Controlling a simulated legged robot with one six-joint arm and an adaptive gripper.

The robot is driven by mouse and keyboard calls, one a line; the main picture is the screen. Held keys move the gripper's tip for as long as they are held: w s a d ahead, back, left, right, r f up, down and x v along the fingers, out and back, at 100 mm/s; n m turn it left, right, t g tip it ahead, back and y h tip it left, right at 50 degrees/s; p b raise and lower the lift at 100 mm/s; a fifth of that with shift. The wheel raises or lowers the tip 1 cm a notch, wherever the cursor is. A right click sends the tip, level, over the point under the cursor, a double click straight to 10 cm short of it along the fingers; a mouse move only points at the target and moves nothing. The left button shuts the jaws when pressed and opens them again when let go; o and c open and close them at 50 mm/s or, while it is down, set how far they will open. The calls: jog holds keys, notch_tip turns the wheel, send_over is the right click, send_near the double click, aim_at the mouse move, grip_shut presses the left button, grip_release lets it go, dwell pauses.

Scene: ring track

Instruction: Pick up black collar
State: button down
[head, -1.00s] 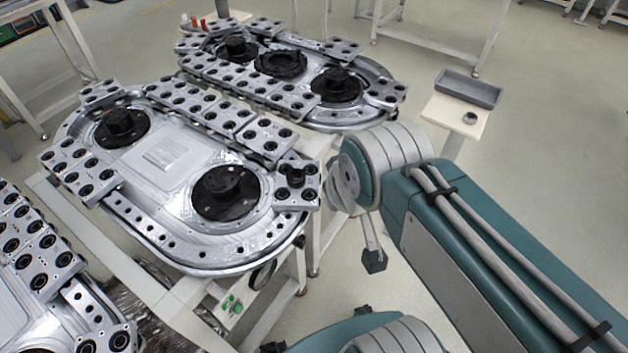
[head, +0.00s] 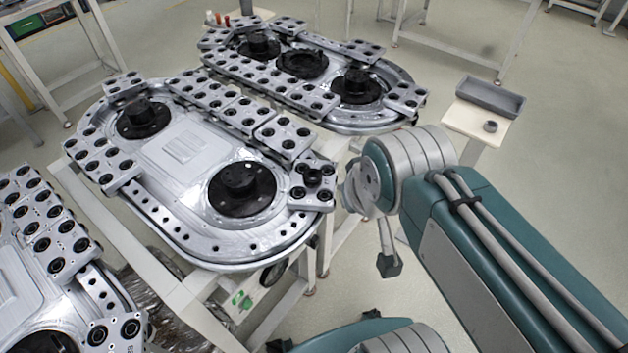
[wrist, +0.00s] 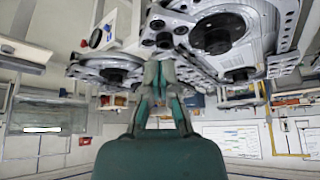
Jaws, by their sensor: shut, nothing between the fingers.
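A black collar (head: 312,178) stands up from the end carriage at the right corner of the nearer ring track (head: 180,245). That carriage, with its black round parts (wrist: 164,40), also shows at the top middle of the wrist view, which is upside down. My gripper (wrist: 160,72) is shut and empty in the wrist view, its fingers pointing toward the carriage. Whether they touch it cannot be told. In the head view my arm's end is beside the right of the carriage, and the fingers are hidden.
A second ring track (head: 375,118) stands behind. More carriages (head: 45,235) are at the left. A white stand (head: 470,120) at the right holds a grey tray (head: 490,96) and a small dark ring (head: 491,126). Open floor lies to the right.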

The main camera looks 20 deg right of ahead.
dwell(0.3)
jog(key=c, duration=0.6)
grip_release()
jog(key=shift+w, duration=0.2)
jog(key=o, duration=0.5)
jog(key=shift+w+r, duration=0.15)
jog(key=shift+w, duration=0.3)
jog(key=shift+o, duration=0.5)
jog(key=w+g, duration=0.1)
jog(key=w, duration=0.1)
jog(key=w+g, duration=0.1)
jog(key=w, duration=0.2)
jog(key=shift+w+a+r, duration=0.15)
jog(key=g, duration=0.4)
send_over(312, 175)
jog(key=shift+n, duration=0.4)
jog(key=f, duration=1)
jog(key=shift+s+a, duration=0.15)
jog(key=shift+s, duration=0.2)
jog(key=shift+w+f, duration=0.15)
jog(key=shift+f, duration=1.15)
jog(key=shift+w+f, duration=0.15)
jog(key=shift+f, duration=1.15)
